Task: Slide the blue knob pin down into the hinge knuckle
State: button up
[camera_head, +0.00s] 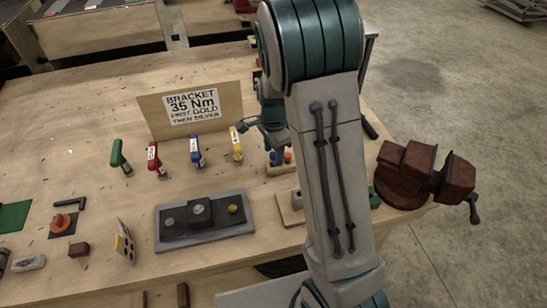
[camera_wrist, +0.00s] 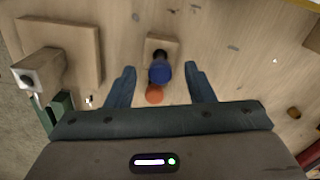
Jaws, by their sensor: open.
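The blue knob pin (camera_wrist: 160,74) shows between my gripper's fingers in the wrist view, in front of a small wooden block (camera_wrist: 150,41). Its shaft is mostly hidden under the knob. In the head view the blue knob (camera_head: 287,157) stands on a small wooden stand beside an orange knob. My gripper (camera_wrist: 160,68) is open, one finger on each side of the blue knob, with visible gaps to it. A block on a wooden board (camera_wrist: 72,40), with a grey end piece (camera_wrist: 27,79), is at the left; I cannot tell for sure whether this is the hinge knuckle.
An orange knob (camera_wrist: 154,95) lies close to the blue one. A red-brown vise (camera_head: 420,172) stands at the table's right edge. Several coloured-handled tools, including a yellow one (camera_head: 236,146), stand left of my arm. A grey plate (camera_head: 205,236) sits nearer the front.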

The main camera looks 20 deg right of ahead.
grip_shut()
jog(key=shift+r, duration=0.1)
